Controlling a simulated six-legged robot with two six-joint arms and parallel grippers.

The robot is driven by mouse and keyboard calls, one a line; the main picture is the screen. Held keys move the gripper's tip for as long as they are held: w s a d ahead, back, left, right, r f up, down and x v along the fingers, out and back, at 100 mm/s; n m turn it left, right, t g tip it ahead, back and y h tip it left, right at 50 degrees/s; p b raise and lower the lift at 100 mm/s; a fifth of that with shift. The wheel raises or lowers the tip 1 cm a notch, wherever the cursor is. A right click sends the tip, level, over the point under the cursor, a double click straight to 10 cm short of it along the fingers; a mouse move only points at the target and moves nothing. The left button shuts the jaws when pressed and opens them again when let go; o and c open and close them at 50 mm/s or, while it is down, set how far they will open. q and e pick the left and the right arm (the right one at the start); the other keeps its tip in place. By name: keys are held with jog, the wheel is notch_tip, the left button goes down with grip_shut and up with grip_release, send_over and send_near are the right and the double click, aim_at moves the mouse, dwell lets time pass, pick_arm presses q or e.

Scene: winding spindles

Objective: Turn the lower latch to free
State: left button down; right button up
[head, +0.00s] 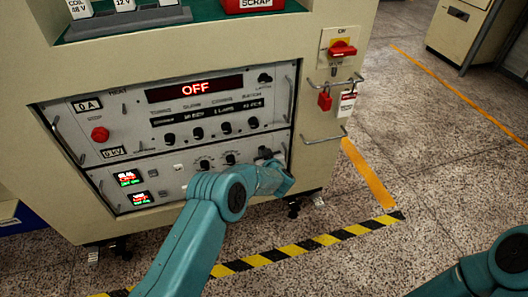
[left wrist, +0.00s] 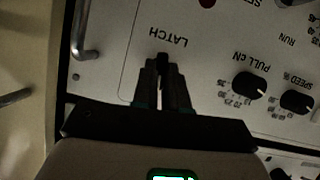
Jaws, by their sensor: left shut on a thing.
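The lower latch (left wrist: 162,58) is a small dark lever on the grey panel, beside the word LATCH in the left wrist view. My left gripper (left wrist: 162,72) is shut on it, with one finger on each side. The lever points roughly along the fingers; the fingers hide most of it. In the head view, my left arm reaches up to the lower right of the lower panel (head: 178,170), and its wrist hides most of the gripper and latch. Part of my right arm shows at the lower right; its gripper is out of view.
Metal handles edge the panels. Knobs (left wrist: 249,86) lie right of the latch in the left wrist view. A red switch (head: 342,48) and red padlock (head: 324,100) are on the cabinet's right side.

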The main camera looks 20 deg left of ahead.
pick_arm(q)
jog(key=shift+w+r+m+y, duration=0.1)
jog(key=shift+r+m+y, duration=0.1)
jog(key=shift+m+y, duration=0.15)
dwell(0.5)
jog(key=c, duration=1.2)
grip_release()
jog(key=shift+f, duration=0.1)
jog(key=shift+o, duration=0.2)
jog(key=p+v, duration=0.6)
jog(key=v, duration=1)
jog(key=shift+r, duration=0.3)
jog(key=shift+d, duration=0.1)
